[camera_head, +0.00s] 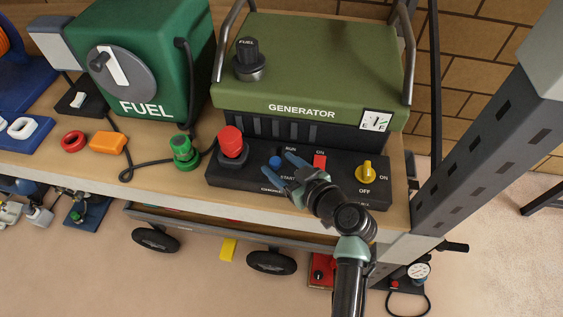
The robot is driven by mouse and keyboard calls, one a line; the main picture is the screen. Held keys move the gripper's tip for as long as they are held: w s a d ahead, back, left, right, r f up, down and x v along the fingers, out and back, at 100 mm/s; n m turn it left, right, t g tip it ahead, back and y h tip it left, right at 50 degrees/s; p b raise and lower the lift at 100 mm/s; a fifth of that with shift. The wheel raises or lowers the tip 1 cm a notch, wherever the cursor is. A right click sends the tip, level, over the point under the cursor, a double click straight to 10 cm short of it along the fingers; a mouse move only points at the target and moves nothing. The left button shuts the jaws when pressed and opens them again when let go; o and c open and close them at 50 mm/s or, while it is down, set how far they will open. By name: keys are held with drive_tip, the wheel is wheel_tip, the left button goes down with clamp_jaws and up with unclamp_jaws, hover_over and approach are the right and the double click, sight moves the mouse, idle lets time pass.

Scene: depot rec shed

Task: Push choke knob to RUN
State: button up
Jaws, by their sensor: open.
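The green generator (310,65) stands on the bench, with a black control panel (345,192) along its front. A round blue knob (275,161) sits on the panel near the RUN and START lettering; it appears to be the choke knob. A partly covered label below it starts with "CHO". My gripper (284,172) is open over this part of the panel, its two blue-grey fingers pointing left toward the knob. The knob is just beyond the fingertips; whether they touch it I cannot tell. The gripper hides part of the panel and its lettering.
On the panel are a red mushroom button (231,143), a red switch (320,162) and a yellow knob (368,171). A green fuel tank (165,40) stands left. A grey steel post (490,140) rises close at the right.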

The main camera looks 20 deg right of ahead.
drive_tip(key=shift+w, duration=0.1)
drive_tip(key=shift+c, duration=0.4)
clamp_jaws()
idle(1.1)
